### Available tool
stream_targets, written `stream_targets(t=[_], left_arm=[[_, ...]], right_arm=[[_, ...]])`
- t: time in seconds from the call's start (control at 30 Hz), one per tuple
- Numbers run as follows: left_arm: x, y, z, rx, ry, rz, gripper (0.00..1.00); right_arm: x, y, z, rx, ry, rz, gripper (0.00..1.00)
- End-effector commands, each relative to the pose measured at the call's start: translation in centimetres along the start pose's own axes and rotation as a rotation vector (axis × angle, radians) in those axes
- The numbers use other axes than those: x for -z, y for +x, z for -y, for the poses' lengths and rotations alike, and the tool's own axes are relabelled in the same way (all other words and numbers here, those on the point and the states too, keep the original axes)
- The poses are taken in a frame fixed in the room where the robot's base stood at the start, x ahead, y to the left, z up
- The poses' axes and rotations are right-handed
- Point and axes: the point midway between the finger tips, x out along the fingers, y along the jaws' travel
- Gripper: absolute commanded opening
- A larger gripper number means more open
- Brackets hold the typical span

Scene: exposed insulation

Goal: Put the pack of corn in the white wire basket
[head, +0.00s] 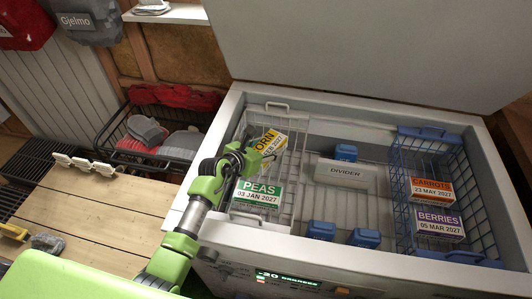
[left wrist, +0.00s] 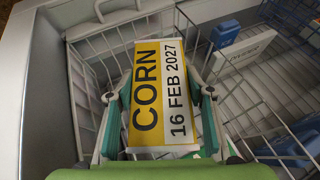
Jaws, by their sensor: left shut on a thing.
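The pack of corn (head: 269,142) is yellow and white, labelled CORN 16 FEB 2027. In the left wrist view the corn pack (left wrist: 160,92) lies between the two fingers of my left gripper (left wrist: 160,98), which is shut on it. In the head view my left gripper (head: 243,158) holds the pack, tilted, over the back part of the white wire basket (head: 287,172). The basket stands at the left inside the open chest freezer, and its wires also show in the left wrist view (left wrist: 112,40). A pack of peas (head: 259,193) is at the basket's front. My right gripper is not in view.
A blue wire basket (head: 434,140) at the freezer's right holds packs of carrots (head: 432,190) and berries (head: 438,223). A white divider (head: 343,173) and several blue blocks (head: 321,230) are between the baskets. The freezer's rim (head: 215,150) surrounds them.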

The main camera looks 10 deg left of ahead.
Motion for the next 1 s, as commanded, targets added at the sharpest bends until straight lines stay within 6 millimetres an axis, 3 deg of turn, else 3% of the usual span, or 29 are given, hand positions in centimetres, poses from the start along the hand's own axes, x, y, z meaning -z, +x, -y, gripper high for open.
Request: stream_targets(t=[0.17, 0.93, 0.97, 1.0], left_arm=[[1.9, 0.9, -0.1, -0.001, -0.001, -0.001, 0.14], [3.0, 1.5, -0.1, -0.001, 0.000, 0.000, 0.14], [3.2, 1.5, 0.0, 0.000, 0.000, -0.004, 0.51], [3.2, 1.5, 0.0, 0.000, 0.000, -0.004, 0.61]], right_arm=[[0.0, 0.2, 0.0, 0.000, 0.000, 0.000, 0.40], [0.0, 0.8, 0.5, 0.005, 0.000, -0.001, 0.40], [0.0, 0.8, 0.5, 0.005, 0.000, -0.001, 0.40], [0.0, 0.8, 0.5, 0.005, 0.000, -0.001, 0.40]])
